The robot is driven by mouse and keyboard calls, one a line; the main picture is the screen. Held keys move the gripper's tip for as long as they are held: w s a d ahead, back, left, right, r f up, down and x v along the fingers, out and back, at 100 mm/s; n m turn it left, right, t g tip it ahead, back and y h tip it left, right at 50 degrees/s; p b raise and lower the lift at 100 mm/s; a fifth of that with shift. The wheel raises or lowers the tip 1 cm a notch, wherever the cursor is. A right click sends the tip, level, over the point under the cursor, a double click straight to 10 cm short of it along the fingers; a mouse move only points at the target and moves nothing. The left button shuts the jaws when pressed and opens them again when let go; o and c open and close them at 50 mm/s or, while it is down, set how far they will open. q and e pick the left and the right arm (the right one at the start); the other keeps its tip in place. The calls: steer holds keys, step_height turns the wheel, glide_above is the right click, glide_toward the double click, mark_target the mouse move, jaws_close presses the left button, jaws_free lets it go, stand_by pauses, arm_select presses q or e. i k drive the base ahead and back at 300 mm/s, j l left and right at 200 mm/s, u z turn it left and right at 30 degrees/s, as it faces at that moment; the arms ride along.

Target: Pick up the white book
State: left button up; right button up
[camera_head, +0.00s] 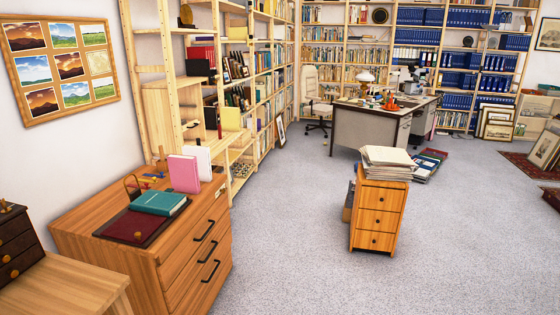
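A white book (204,161) stands upright on the wooden dresser (180,268) at the left. It is partly hidden behind an upright pink book (184,173), close beside it. A teal book (159,202) lies flat on the dresser top in front of them, over a dark red flat item (133,226). Neither of my grippers shows in the head view.
A wooden table (65,284) with a dark drawer box (15,243) is at the lower left. A small drawer cabinet (379,213) topped with papers (388,161) stands mid-floor. Shelves line the walls. The grey carpet (290,230) between dresser and cabinet is clear.

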mark_target(202, 153)
steer(key=i+z, duration=0.2)
steer(key=i, duration=1.75)
